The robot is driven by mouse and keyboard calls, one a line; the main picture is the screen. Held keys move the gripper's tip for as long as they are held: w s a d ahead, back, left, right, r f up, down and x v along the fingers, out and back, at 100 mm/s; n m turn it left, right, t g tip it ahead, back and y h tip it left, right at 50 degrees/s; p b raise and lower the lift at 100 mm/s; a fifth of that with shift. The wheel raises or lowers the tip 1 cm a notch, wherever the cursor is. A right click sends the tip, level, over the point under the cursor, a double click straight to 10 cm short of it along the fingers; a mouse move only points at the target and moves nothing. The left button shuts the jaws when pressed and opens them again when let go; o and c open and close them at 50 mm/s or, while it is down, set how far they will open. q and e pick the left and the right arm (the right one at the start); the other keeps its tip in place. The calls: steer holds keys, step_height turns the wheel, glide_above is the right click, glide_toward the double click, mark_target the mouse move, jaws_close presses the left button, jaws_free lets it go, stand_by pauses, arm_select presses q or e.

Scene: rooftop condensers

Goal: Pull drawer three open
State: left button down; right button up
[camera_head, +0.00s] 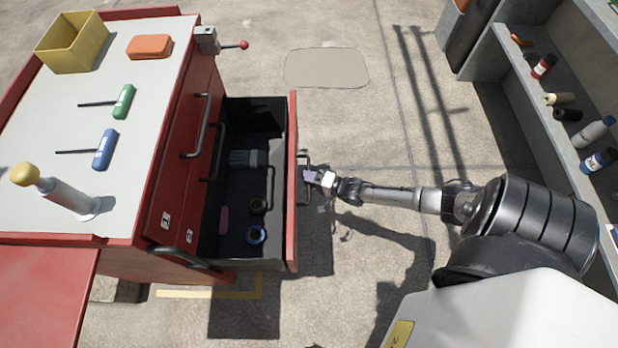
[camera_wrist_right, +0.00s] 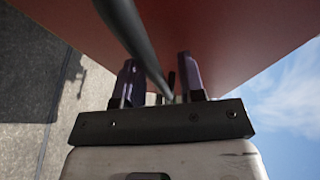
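The red tool cabinet (camera_head: 180,130) stands at the left in the head view. One drawer (camera_head: 292,130) below its upper handles is pulled well out; its number does not show. Its dark tray holds a few small items. My right gripper (camera_head: 308,176) is at the front of this drawer, at its bar handle (camera_head: 304,158). In the right wrist view the handle bar (camera_wrist_right: 130,30) runs between the two fingers of my right gripper (camera_wrist_right: 160,85), with a gap beside it, so the fingers look open around the bar. My left gripper is not in view.
On the cabinet top are a yellow bin (camera_head: 72,45), an orange box (camera_head: 149,46), and green (camera_head: 123,101) and blue (camera_head: 105,149) handled tools. A grey shelf (camera_head: 540,100) with bottles stands at the right. The concrete floor (camera_head: 400,120) between is clear.

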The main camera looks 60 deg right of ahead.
steer(key=shift+s, duration=0.1)
steer(key=shift+s+r, duration=0.1)
steer(key=shift+s, duration=0.05)
steer(key=p+v, duration=0.4)
steer(key=v, duration=0.9)
steer(key=shift+s+p, duration=0.2)
steer(key=shift+p, duration=0.2)
steer(key=shift+w, duration=0.1)
